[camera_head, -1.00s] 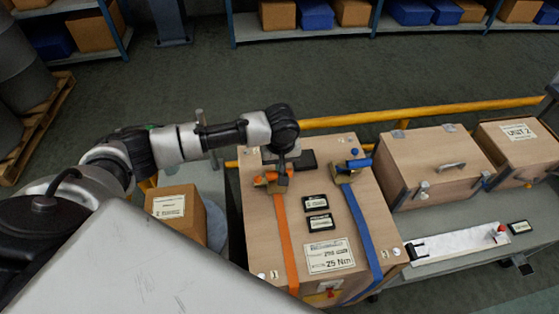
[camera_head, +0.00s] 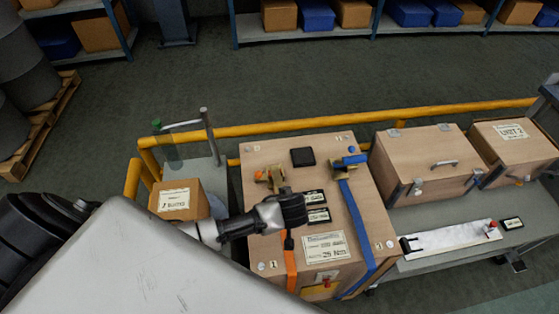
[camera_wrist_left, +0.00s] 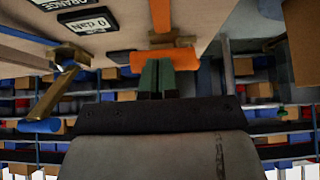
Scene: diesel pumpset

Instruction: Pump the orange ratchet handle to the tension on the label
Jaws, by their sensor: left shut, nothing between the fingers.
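The wooden crate (camera_head: 254,215) carries an orange strap (camera_head: 291,268) and a blue strap (camera_head: 362,225). The brass ratchet (camera_head: 270,180) on the orange strap stands at the crate's far left. The orange handle (camera_wrist_left: 165,60) shows in the left wrist view as a crosswise bar. My left gripper (camera_head: 288,242) is over the orange strap, shut and empty; its green fingers (camera_wrist_left: 157,78) are at the handle, contact unclear. The large label (camera_head: 325,252) is on the near lid, its small print unreadable. My right gripper is out of view.
The blue ratchet handle (camera_head: 350,160) is to the right. A yellow rail (camera_head: 330,122) runs behind. A cardboard box (camera_head: 178,199) stands left; a second wooden case (camera_head: 428,165) stands right.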

